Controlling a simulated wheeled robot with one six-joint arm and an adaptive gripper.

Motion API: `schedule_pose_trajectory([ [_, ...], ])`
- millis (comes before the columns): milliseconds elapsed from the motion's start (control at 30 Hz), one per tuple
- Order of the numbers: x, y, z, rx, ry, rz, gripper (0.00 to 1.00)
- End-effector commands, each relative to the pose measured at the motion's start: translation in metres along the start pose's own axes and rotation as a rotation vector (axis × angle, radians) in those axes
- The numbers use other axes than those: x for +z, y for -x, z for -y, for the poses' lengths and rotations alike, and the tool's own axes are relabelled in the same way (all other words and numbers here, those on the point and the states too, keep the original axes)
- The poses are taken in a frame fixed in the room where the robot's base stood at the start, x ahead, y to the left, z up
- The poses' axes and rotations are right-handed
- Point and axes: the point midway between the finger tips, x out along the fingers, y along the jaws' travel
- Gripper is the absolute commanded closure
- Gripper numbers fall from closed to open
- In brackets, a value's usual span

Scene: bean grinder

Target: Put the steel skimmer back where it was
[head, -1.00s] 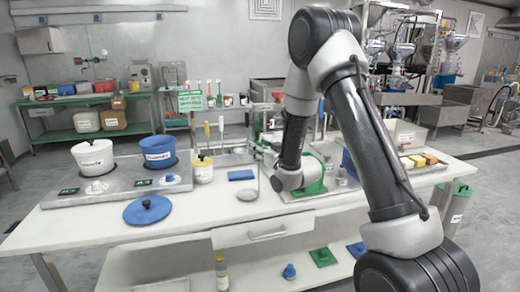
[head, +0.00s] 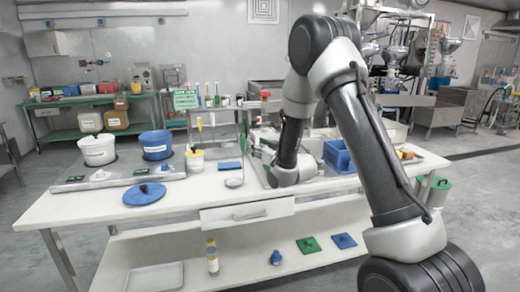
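A small, round, greyish dish-like thing (head: 233,182) lies on the white counter (head: 112,208), just in front of the blue cloth-like pad (head: 230,166). It may be the steel skimmer's bowl, but I cannot tell, and I see no clear handle. My arm reaches over the counter. My wrist (head: 284,177) is a little right of the round thing, apart from it in the picture. My gripper's fingers are hidden behind the wrist or too small to make out, so I cannot tell whether they hold anything.
A white pot (head: 98,150), a blue pot (head: 156,145) and a blue lid (head: 145,194) stand at the counter's left. A blue basket (head: 338,157) is behind my arm. The lower shelf holds a bottle (head: 212,257) and a tray (head: 156,278). Floor shows clear at the left.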

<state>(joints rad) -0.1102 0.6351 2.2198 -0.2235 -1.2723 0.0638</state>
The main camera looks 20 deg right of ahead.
Motion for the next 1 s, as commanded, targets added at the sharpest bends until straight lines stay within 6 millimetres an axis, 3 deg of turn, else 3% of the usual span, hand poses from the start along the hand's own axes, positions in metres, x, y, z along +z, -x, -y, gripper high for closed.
schedule_pose_trajectory([
  [300,-0.005,-0.001,-0.002,0.005,0.003,0.011,0.61],
  [433,-0.031,0.013,-0.013,0.043,0.017,0.090,0.61],
  [533,-0.060,0.042,-0.025,0.095,0.027,0.210,0.61],
  [667,-0.090,0.106,-0.038,0.168,0.016,0.402,0.61],
  [767,-0.104,0.169,-0.040,0.218,-0.008,0.550,0.61],
  [1000,-0.112,0.344,-0.015,0.286,-0.104,0.891,0.61],
])
